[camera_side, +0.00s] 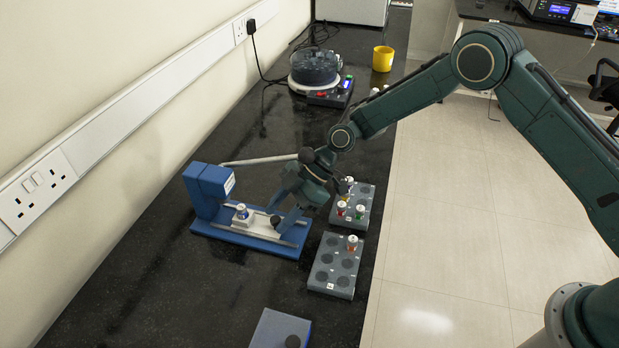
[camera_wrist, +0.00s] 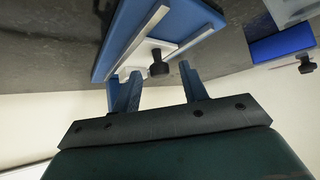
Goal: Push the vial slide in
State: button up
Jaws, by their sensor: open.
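The vial slide is a white carriage (camera_side: 258,224) between metal rails on the blue device (camera_side: 212,191). A vial with a white cap and blue band (camera_side: 242,211) stands upright on its left part, outside the device's upright housing. A black knob (camera_side: 276,221) is at the slide's right end. My gripper (camera_side: 285,214) is by the knob. In the wrist view my gripper (camera_wrist: 156,84) shows two spread fingers, with the black knob (camera_wrist: 158,64) just beyond and between the tips. The fingers look open and hold nothing. The wrist view does not clearly show the vial.
Two grey racks with vials stand to the right, a rear rack (camera_side: 364,204) partly behind my gripper and a front rack (camera_side: 337,262). A blue-grey box with a black knob (camera_side: 276,330) is at the front. A round dark carousel (camera_side: 315,68) and yellow cup (camera_side: 383,58) stand far back.

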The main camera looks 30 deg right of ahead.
jog(key=shift+d+r, duration=0.1)
jog(key=shift+d+r, duration=0.35)
jog(key=shift+v, duration=1.05)
jog(key=d, duration=1.1)
jog(key=shift+d+f, duration=0.1)
jog(key=shift+d, duration=0.3)
